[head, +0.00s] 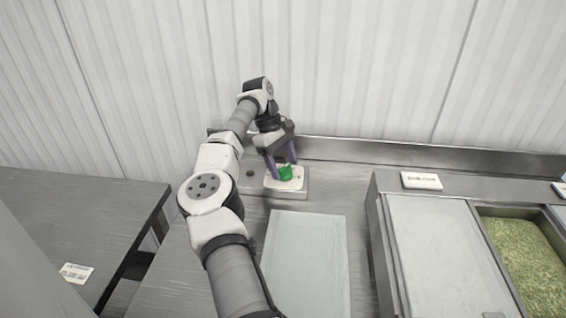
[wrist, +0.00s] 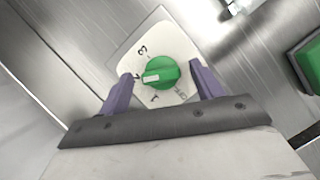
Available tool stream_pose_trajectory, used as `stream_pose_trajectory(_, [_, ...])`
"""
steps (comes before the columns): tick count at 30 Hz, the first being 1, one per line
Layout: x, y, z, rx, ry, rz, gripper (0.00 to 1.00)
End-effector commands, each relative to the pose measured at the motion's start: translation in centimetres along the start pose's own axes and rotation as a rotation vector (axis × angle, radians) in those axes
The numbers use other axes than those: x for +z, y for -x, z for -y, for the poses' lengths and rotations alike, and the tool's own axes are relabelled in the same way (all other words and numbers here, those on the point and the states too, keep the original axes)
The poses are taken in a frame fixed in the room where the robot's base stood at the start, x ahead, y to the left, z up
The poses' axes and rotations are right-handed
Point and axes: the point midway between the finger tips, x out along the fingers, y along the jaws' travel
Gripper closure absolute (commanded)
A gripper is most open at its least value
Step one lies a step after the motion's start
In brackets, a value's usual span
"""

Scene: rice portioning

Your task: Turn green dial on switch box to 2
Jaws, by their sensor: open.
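The switch box (head: 299,184) is a white-topped metal box at the back of the counter; its white plate (wrist: 128,50) fills the middle of the wrist view. The round green dial (wrist: 163,70) sits on it, also seen in the head view (head: 286,173). Its white pointer (wrist: 151,78) points left, toward a partly hidden mark between the 3 and what looks like a 1. OFF appears at lower right. My gripper (wrist: 160,75) is open, with one purple finger on each side of the dial and gaps visible. It also shows in the head view (head: 282,166).
A pale board (head: 306,262) lies in front of the switch box. A raised metal unit with a lid (head: 435,250) and a tray of green food (head: 530,255) stands at right. A metal wall ledge (head: 400,153) runs behind. A green item (wrist: 309,65) shows at right.

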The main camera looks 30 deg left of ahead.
Motion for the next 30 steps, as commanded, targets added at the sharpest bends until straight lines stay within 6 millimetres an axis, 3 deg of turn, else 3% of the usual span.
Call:
stream_pose_trajectory(7, [-0.1, 0.9, 0.0, 0.000, 0.003, -0.002, 0.35])
stream_pose_trajectory(18, [0.1, 5.9, -0.1, 0.000, 0.002, -0.001, 0.35])
stream_pose_trajectory(30, [0.1, 7.5, 0.0, 0.000, 0.000, -0.001, 0.35])
